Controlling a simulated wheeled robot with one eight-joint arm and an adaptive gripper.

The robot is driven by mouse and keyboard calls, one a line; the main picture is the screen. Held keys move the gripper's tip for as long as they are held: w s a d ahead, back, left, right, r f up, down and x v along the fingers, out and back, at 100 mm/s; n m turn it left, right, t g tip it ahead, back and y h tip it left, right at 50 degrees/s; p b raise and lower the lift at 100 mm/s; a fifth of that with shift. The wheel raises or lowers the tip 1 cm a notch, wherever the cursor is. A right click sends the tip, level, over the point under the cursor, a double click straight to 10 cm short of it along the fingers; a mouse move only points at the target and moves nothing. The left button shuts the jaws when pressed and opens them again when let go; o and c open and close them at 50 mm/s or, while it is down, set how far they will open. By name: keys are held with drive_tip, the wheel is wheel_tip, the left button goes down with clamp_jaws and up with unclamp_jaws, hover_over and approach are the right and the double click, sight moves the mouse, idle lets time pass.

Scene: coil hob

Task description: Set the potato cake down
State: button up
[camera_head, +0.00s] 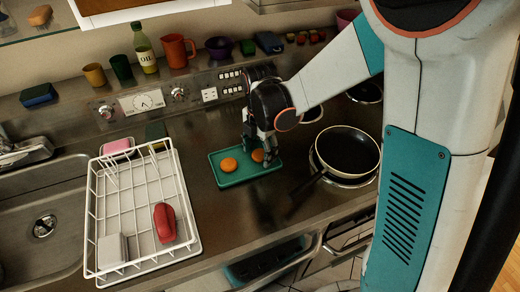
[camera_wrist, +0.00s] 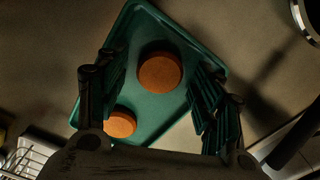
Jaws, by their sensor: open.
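Two round orange-brown cakes lie flat on a green tray (camera_head: 236,178) on the steel counter. The left cake (camera_head: 229,165) is clear of my gripper in the head view. The right cake (camera_head: 257,155) is partly hidden by my gripper (camera_head: 260,158). In the wrist view, one cake (camera_wrist: 160,72) lies between the spread fingers of my gripper (camera_wrist: 158,78), with gaps on both sides. The other cake (camera_wrist: 120,124) lies nearer the left finger's base. The tray (camera_wrist: 142,27) shows beneath both. I cannot tell which cake the task calls the potato cake.
A dark frying pan (camera_head: 347,150) sits on the hob to the right, its handle pointing towards the tray. A white wire dish rack (camera_head: 97,215) with a red item (camera_head: 164,223) stands left. Cups and an oil bottle (camera_head: 145,50) line the back shelf. Counter in front of the tray is clear.

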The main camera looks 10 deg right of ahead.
sight(260, 154)
wheel_tip(260, 154, up, 7)
drive_tip(key=shift+r+p, duration=0.1)
drive_tip(key=shift+p, duration=1.1)
drive_tip(key=shift+s+d+r+m, duration=0.15)
drive_tip(key=shift+r+m, duration=0.15)
drive_tip(key=shift+r, duration=0.2)
drive_tip(key=s+d+r+m+t, duration=0.3)
drive_tip(key=s+m, duration=0.5)
drive_tip(key=m, duration=0.4)
drive_tip(key=s+d+r+m+t, duration=0.4)
drive_tip(key=s+d+r+m, duration=0.2)
drive_tip(key=m, duration=0.6)
drive_tip(key=shift+v, duration=1.7)
drive_tip(key=shift+s+f, duration=0.15)
